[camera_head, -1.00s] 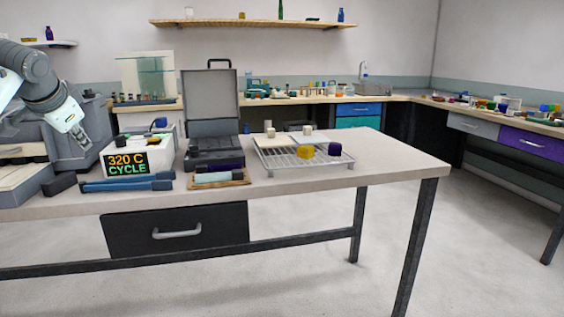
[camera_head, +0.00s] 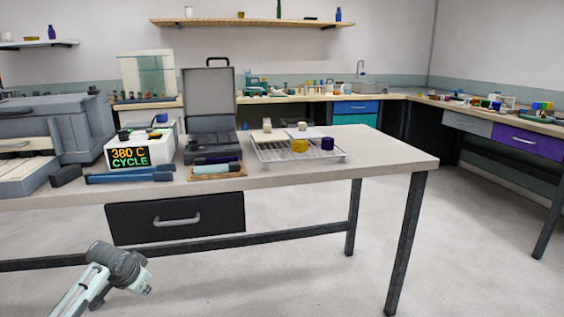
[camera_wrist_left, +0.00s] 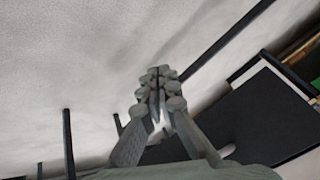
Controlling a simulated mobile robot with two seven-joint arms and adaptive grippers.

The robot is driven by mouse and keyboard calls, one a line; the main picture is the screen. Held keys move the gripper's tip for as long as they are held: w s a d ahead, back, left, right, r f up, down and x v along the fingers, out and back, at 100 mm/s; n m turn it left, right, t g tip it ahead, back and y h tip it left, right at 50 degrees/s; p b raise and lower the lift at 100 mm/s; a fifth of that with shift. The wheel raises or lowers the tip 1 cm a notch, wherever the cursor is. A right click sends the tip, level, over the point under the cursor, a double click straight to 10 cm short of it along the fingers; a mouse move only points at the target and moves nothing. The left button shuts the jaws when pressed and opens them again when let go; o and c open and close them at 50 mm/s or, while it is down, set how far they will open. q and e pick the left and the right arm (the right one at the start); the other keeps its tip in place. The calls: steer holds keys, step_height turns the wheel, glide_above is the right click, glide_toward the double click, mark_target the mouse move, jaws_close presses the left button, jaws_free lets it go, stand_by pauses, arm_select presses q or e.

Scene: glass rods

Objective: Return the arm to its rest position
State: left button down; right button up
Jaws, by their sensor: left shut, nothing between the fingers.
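My left arm's wrist (camera_head: 118,266) is low in front of the table at the bottom left of the head view, below the tabletop and apart from it. In the left wrist view my left gripper (camera_wrist_left: 158,84) is shut, its fingers together with nothing between them. Beyond it are pale floor and the dark drawer (camera_wrist_left: 260,122) under the table. My right gripper is in neither view.
The table (camera_head: 385,160) holds a furnace (camera_head: 85,125), a box with a lit display reading 380 C CYCLE (camera_head: 128,156), an open grey case (camera_head: 209,100) and a wire rack (camera_head: 290,156). A drawer (camera_head: 175,218) hangs beneath. The floor right of the arm is clear.

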arm_select(q)
steer(key=s+d+f+g, duration=0.1)
steer(key=s+f, duration=0.3)
steer(key=f, duration=0.2)
steer(key=s+d+f, duration=0.2)
steer(key=s+f, duration=0.2)
steer(key=f, duration=0.2)
steer(key=s+d+f+g, duration=0.1)
steer(key=s+f, duration=0.6)
steer(key=s, duration=0.3)
steer(key=s+d+f+n+g, duration=0.1)
steer(key=s+f, duration=0.6)
steer(key=s, duration=0.3)
steer(key=s+d+f+n+g, duration=0.1)
steer(key=s+d+f, duration=0.1)
steer(key=s+f, duration=0.5)
steer(key=s, duration=0.3)
steer(key=shift+f, duration=0.2)
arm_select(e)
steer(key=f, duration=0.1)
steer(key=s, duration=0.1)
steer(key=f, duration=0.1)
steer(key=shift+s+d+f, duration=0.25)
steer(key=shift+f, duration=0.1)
